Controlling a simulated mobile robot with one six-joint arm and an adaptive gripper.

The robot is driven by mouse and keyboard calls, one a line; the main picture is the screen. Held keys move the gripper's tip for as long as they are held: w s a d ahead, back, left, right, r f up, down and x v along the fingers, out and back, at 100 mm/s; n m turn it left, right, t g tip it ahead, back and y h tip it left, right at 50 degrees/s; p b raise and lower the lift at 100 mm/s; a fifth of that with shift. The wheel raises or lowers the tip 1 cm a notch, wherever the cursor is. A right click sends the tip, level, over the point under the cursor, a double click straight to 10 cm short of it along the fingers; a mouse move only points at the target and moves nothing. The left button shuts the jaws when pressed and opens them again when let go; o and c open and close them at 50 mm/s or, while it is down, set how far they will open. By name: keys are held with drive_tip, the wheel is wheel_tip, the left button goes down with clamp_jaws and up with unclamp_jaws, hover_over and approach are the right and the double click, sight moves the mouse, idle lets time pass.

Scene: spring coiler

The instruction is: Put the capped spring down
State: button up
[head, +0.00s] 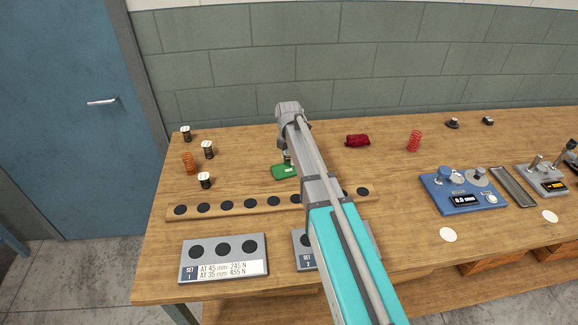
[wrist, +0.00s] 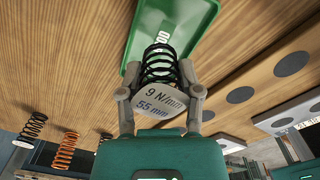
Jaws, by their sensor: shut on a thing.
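My gripper (wrist: 160,98) is shut on a black coil spring (wrist: 160,62) with a pale cap (wrist: 158,101) marked 9 N/mm and 55 mm. A finger is on each side of the spring near its cap. The spring's far end points at the green tray (wrist: 172,22) and overlaps it in the wrist view. I cannot tell whether it touches the tray. In the head view the green tray (head: 283,172) lies on the bench behind the wooden strip, and my arm hides most of my gripper and the held spring.
White-capped black springs (head: 208,149) and an orange spring (head: 188,164) stand at left. A wooden strip with dark discs (head: 228,207) runs in front. The SET 1 plate (head: 222,257) is nearer.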

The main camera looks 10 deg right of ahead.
sight(288, 164)
drive_tip(key=shift+f+b, duration=1.1)
drive_tip(key=shift+f, duration=0.3)
drive_tip(key=shift+f, duration=0.1)
drive_tip(key=o, duration=1)
wheel_tip(288, 164, up, 12)
drive_tip(key=p, duration=1.2)
drive_tip(key=shift+s, duration=0.15)
